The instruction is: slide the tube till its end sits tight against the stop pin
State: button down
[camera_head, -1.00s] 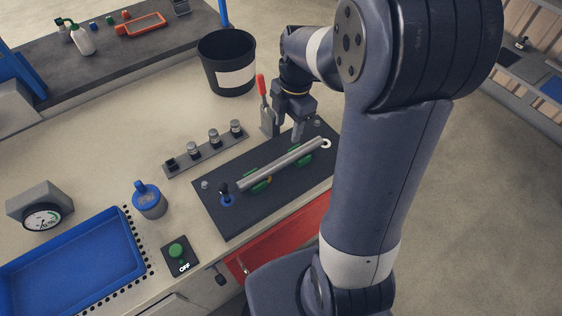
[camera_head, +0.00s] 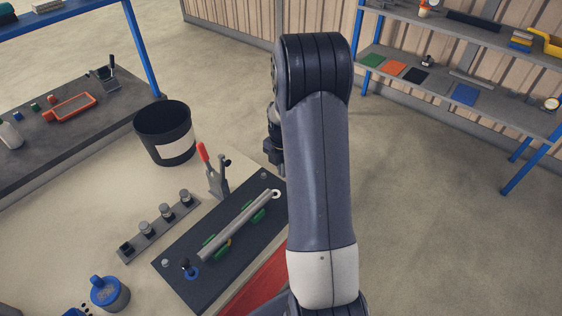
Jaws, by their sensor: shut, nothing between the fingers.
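The grey tube (camera_head: 236,226) lies slantwise along a dark plate (camera_head: 182,293), resting on green supports (camera_head: 258,215). A black upright pin (camera_head: 186,263) in a blue ring stands by the tube's lower-left end, apart from it by a small gap. I take it for the stop pin. A white ring (camera_head: 277,194) shows at the tube's upper-right end. My gripper (camera_head: 277,160) is partly hidden by my arm, up and right of the tube's far end, and does not hold the tube. Its fingertips are hard to see.
A red-handled clamp (camera_head: 216,180) stands at the plate's back edge. A rack of small jars (camera_head: 157,228) lies left of the plate, with a black bin (camera_head: 164,132) behind. Open floor lies to the right.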

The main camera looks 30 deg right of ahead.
aim_at(266, 194)
notch_tip(266, 194, down, 5)
jog(key=shift+a+r+p, duration=0.1)
jog(key=shift+p, duration=0.2)
jog(key=shift+s+a+r+p, duration=0.15)
jog(key=shift+s+a+p, duration=0.1)
jog(key=shift+a, duration=0.4)
jog(key=shift+s+a+r+p, duration=0.1)
jog(key=shift+s+a+p, duration=0.15)
jog(key=shift+a, duration=0.35)
jog(key=shift+s+a+f, duration=0.1)
jog(key=shift+s+a, duration=0.1)
jog(key=shift+a, duration=0.4)
jog(key=a, duration=0.1)
jog(key=s+a+b, duration=0.1)
jog(key=a, duration=0.1)
jog(key=shift+s+a+f, duration=0.1)
jog(key=shift+a, duration=0.05)
